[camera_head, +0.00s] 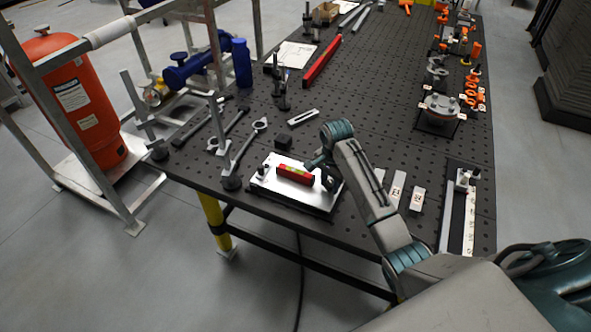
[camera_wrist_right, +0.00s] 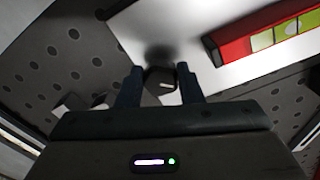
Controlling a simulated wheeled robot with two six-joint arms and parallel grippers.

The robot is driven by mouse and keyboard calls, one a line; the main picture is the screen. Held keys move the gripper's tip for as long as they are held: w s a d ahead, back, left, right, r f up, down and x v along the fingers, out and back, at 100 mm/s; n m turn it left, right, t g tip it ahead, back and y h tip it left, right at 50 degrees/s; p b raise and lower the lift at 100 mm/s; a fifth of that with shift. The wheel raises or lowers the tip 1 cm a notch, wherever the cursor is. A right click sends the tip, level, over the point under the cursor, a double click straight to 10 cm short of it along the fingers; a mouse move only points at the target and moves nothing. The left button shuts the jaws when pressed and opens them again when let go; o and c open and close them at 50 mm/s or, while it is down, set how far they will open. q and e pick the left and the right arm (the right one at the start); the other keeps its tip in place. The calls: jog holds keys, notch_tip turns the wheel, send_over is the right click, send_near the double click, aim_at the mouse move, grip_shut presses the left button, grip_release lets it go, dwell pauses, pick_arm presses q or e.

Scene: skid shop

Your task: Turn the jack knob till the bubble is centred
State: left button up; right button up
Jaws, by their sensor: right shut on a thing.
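A silver plate (camera_head: 312,202) lies on the near left part of the black perforated table. In the right wrist view the level (camera_wrist_right: 262,38) is at the upper right on the pale plate (camera_wrist_right: 190,22). My right gripper (camera_wrist_right: 160,84) is shut on the dark jack knob (camera_wrist_right: 160,78), which has a white mark. In the head view my right gripper (camera_head: 326,176) is at the plate's right side, partly hiding the knob. My left gripper is in neither view.
A small black block (camera_head: 283,141) and a slotted bar (camera_head: 303,117) lie behind the plate. Wrenches (camera_head: 240,150) lie to its left. Labelled pale blocks (camera_head: 396,190) and a long ruled fixture (camera_head: 460,215) are to the right. The table's middle is mostly clear.

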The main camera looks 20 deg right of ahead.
jog(key=shift+s+f, duration=0.15)
jog(key=shift+f, duration=0.05)
dwell(0.6)
jog(key=m, duration=0.4)
jog(key=shift+a+m, duration=0.1)
jog(key=shift+m, duration=0.3)
dwell(0.9)
jog(key=m, duration=0.4)
jog(key=shift+w+m, duration=0.25)
jog(key=shift+m, duration=0.15)
dwell(0.6)
jog(key=o, duration=1.2)
jog(key=shift+w+r, duration=0.1)
jog(key=shift+r, duration=0.15)
